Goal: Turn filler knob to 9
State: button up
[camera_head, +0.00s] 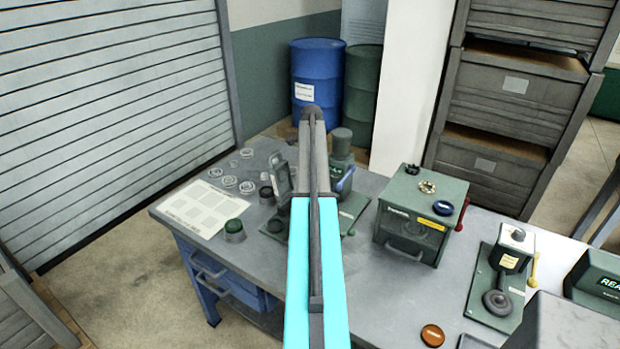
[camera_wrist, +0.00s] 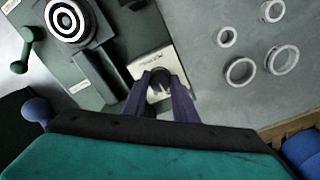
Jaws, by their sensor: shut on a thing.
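In the wrist view, the dark round filler knob (camera_wrist: 160,77) sits on a small pale panel with lettering and marks too small to read. My gripper (camera_wrist: 160,84) has its two purple fingers on either side of the knob and is shut on it. The fingers hide part of the knob and dial, so I cannot read its setting. The panel belongs to a dark green machine (camera_wrist: 110,58) with a black-and-white ringed disc. In the head view my turquoise arm covers the middle of the bench, hiding the knob and my fingertips.
Several metal rings (camera_wrist: 242,70) lie on the bench right of the panel in the wrist view. In the head view, a green box (camera_head: 410,217) and a lever device (camera_head: 502,275) stand to the right. A pale sheet (camera_head: 202,208) lies at the left.

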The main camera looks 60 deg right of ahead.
jog(key=shift+s+d+m+b, duration=0.1)
jog(key=shift+d+m+b, duration=0.1)
jog(key=shift+m+b, duration=0.3)
dwell(0.4)
jog(key=shift+m, duration=1.1)
jog(key=m+b, duration=0.1)
jog(key=m, duration=0.3)
jog(key=shift+m+b, duration=0.3)
jog(key=o, duration=1)
jog(key=shift+s, duration=0.1)
jog(key=shift+o, duration=0.2)
jog(key=shift+r, duration=0.1)
